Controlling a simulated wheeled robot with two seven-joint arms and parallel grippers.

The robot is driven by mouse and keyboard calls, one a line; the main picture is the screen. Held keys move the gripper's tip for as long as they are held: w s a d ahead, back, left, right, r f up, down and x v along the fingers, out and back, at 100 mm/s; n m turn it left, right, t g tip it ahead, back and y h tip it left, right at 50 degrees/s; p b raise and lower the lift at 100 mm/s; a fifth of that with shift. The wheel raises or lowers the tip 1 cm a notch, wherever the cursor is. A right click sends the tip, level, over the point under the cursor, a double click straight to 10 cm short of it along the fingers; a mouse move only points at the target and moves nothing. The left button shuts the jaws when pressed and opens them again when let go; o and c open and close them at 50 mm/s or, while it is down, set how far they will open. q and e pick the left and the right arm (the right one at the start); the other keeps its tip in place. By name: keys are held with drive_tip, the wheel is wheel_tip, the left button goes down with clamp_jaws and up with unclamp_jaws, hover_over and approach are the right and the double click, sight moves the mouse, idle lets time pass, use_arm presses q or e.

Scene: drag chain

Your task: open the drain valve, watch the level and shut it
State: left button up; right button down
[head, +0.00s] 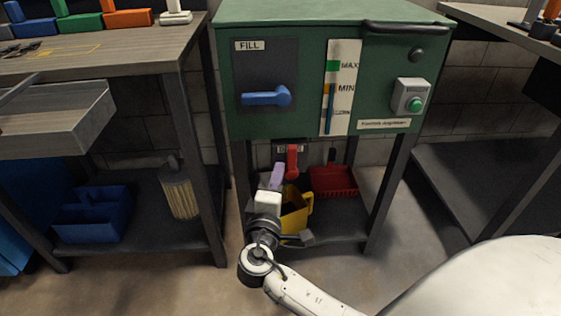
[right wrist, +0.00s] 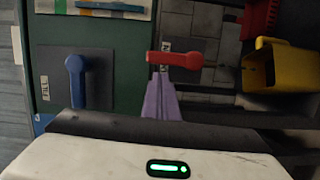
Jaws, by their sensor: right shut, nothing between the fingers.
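In the right wrist view the red lever (right wrist: 180,58) lies across, just beyond my fingertips. The level gauge (head: 342,105) shows a narrow blue column reaching about the MIN mark, below green MAX. The blue FILL lever (head: 266,97) points left. My left gripper is out of view.
Workbenches stand on both sides, the left one (head: 100,44) with coloured bins on top.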

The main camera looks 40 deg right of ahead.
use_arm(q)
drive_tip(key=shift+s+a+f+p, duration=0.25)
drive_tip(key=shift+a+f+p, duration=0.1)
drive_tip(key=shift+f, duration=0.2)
use_arm(e)
drive_tip(key=shift+v, duration=2.9)
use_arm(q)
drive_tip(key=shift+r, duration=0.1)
